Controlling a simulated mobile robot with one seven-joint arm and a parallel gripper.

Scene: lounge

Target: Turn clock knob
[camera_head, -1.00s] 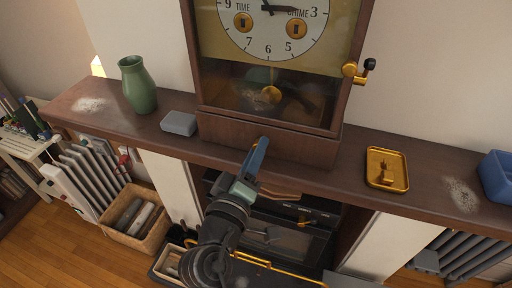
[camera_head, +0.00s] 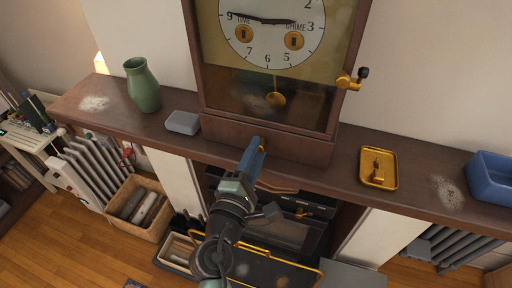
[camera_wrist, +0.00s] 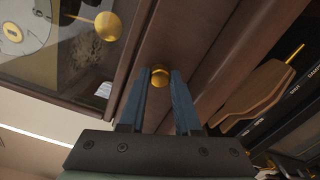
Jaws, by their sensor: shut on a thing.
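The wooden wall clock (camera_head: 210,110) stands on the mantel shelf, with a white dial (camera_head: 270,35) and a brass pendulum (camera_head: 276,99) behind glass. A brass side knob (camera_head: 346,82) with a black handle sticks out at its right side, apart from my gripper. My gripper (camera_head: 261,143) reaches up to the front of the clock's base. In the wrist view, its blue fingers (camera_wrist: 160,80) are closed around a small round brass knob (camera_wrist: 160,74) on the base front. The fingers hide the knob's sides.
A green vase (camera_head: 143,86) and a grey box (camera_head: 182,122) stand left of the clock on the mantel (camera_head: 342,160). A brass tray (camera_head: 378,181) and a blue bin (camera_head: 492,176) are to the right. A stove (camera_head: 290,235) is below.

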